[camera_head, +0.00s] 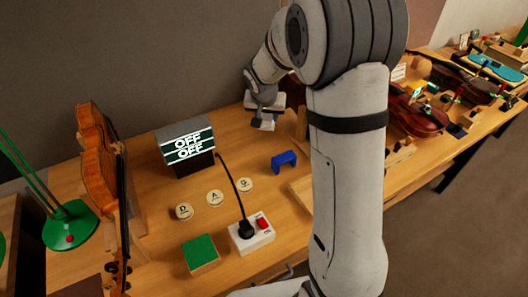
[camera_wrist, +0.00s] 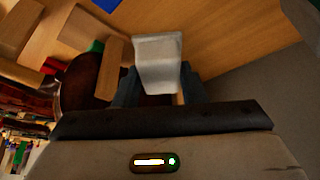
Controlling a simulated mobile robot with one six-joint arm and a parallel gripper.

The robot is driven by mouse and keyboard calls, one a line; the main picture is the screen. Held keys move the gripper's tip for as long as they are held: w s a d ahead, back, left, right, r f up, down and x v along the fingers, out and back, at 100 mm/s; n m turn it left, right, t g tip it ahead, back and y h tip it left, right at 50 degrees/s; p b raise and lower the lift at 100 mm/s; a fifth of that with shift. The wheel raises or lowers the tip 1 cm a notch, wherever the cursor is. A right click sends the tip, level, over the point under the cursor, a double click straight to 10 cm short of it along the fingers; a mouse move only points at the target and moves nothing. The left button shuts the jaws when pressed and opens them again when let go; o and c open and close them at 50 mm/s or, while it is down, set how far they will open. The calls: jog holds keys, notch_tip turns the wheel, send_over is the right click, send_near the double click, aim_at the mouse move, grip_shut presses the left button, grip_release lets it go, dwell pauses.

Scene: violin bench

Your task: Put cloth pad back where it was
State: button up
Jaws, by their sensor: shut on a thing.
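My gripper (camera_head: 265,112) is over the back part of the bench, right of the display box and behind the blue block. It is shut on a pale grey-white piece that looks like the cloth pad (camera_wrist: 158,62). In the wrist view the pad sticks out between the two dark fingers of my gripper (camera_wrist: 158,88). In the head view the pad is small and pale at the gripper's end, and I cannot tell whether it touches the bench.
Lettered discs (camera_head: 215,198), a blue block (camera_head: 284,161), a green-topped block (camera_head: 201,252) and a power strip (camera_head: 252,236) with a cable stand in front. A violin (camera_head: 100,165) stands left. More violins (camera_head: 418,115) lie right. Bare wood surrounds the discs.

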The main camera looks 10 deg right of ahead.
jog(key=shift+m+h, duration=0.5)
jog(key=shift+m, duration=0.2)
jog(key=w+f+b, duration=0.2)
jog(key=f, duration=0.3)
jog(key=w+f+b, duration=0.2)
jog(key=f, duration=0.4)
jog(key=w+f+b, duration=0.2)
jog(key=f, duration=0.4)
jog(key=shift+w+a+f+b, duration=0.15)
jog(key=shift+a+f+b, duration=0.1)
jog(key=shift+b, duration=0.1)
jog(key=shift+f, duration=0.1)
jog(key=o, duration=1)
